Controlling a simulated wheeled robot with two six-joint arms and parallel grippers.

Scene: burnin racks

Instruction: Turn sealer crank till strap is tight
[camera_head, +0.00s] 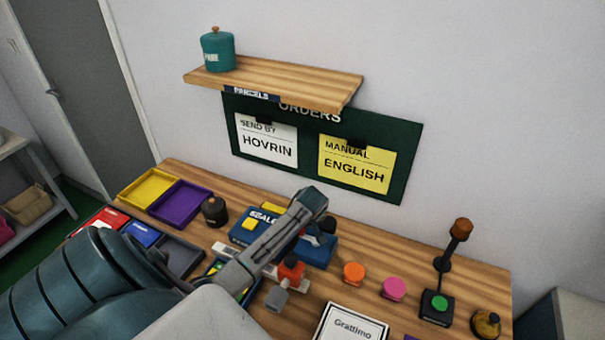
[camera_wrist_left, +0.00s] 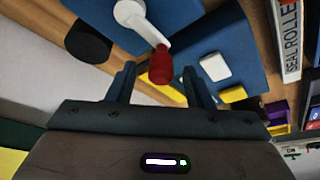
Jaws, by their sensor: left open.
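The blue sealer (camera_head: 318,252) stands on the wooden bench, partly covered by my left arm in the head view. In the left wrist view the sealer's blue body (camera_wrist_left: 230,42) fills the top. Its crank has a white arm (camera_wrist_left: 131,14) and a red knob (camera_wrist_left: 160,66). My left gripper (camera_wrist_left: 159,76) is open, with the red knob appearing between its fingers; I cannot tell whether either finger touches it. In the head view my left arm reaches over the sealer and hides the crank. I cannot make out the strap or its tightness. My right gripper is not in view.
A yellow tray (camera_head: 147,188) and a purple tray (camera_head: 180,204) lie at the bench's back left. Orange (camera_head: 354,272) and pink (camera_head: 394,288) knobs, a green-button box (camera_head: 437,306) and a brass bell (camera_head: 486,323) stand to the right. A shelf (camera_head: 280,84) juts out above.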

